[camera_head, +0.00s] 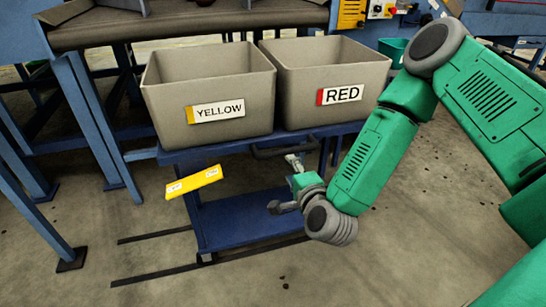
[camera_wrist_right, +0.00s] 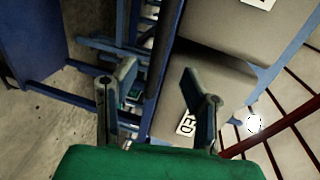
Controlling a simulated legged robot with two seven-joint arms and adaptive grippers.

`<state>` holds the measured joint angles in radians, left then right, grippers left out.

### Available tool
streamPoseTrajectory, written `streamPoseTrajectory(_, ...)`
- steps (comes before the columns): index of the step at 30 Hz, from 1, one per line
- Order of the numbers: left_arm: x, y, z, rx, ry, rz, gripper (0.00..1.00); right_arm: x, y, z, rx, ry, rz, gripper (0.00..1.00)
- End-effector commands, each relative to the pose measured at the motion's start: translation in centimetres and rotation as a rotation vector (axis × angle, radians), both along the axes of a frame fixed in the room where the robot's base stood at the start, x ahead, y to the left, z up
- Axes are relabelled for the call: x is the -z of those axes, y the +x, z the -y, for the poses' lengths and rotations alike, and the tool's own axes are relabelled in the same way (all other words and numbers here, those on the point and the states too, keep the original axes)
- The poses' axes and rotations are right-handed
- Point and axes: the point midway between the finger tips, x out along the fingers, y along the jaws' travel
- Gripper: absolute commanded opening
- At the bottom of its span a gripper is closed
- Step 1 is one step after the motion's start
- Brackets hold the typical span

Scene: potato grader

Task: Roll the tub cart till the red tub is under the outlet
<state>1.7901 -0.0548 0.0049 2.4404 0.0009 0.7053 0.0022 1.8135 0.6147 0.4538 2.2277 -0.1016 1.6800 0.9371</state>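The blue tub cart (camera_head: 240,217) carries two grey-beige tubs side by side. The tub labelled YELLOW (camera_head: 205,88) is at left, and the tub labelled RED (camera_head: 325,75) is at right. A dark handle bar (camera_head: 268,154) projects from the cart's front below the tubs. My right gripper (camera_head: 285,184) is open just in front of the handle. In the right wrist view, the dark bar (camera_wrist_right: 164,62) runs between the spread fingers (camera_wrist_right: 158,80); contact cannot be told. The belt end (camera_head: 180,30) is behind and above the YELLOW tub. My left gripper is out of view.
A yellow tag (camera_head: 193,182) is at the cart's front left. Dark floor rails (camera_head: 160,273) run beside the cart's base. Blue frame legs (camera_head: 95,120) stand at left. A green crate (camera_head: 393,50) is behind the RED tub.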

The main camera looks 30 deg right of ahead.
Motion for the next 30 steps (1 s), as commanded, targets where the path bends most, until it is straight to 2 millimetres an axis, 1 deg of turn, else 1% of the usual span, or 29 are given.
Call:
streamPoseTrajectory(1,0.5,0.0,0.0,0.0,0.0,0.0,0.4,0.4,1.1,0.3,0.002,-0.002,0.005,0.39)
streamPoseTrajectory(3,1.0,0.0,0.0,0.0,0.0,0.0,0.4,0.6,2.6,0.7,0.002,-0.002,0.006,0.39)
streamPoseTrajectory(9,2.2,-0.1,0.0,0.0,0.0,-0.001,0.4,1.5,6.5,1.5,-0.001,-0.004,0.003,0.39)
streamPoseTrajectory(12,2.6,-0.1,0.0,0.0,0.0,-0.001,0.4,1.8,8.1,1.9,-0.001,-0.003,0.001,0.39)
streamPoseTrajectory(15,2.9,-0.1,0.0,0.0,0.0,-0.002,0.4,2.1,9.1,2.2,-0.001,-0.003,0.0,0.39)
streamPoseTrajectory(20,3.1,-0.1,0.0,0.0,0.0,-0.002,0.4,2.2,10.0,2.4,-0.001,-0.001,-0.001,0.39)
streamPoseTrajectory(28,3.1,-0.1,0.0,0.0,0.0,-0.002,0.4,2.2,10.1,2.4,-0.003,-0.002,-0.002,0.39)
streamPoseTrajectory(29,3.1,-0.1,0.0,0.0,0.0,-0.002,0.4,2.2,10.1,2.4,-0.003,-0.002,-0.002,0.32)
streamPoseTrajectory(30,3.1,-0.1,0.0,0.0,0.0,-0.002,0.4,2.2,10.1,2.4,-0.003,-0.002,-0.002,0.18)
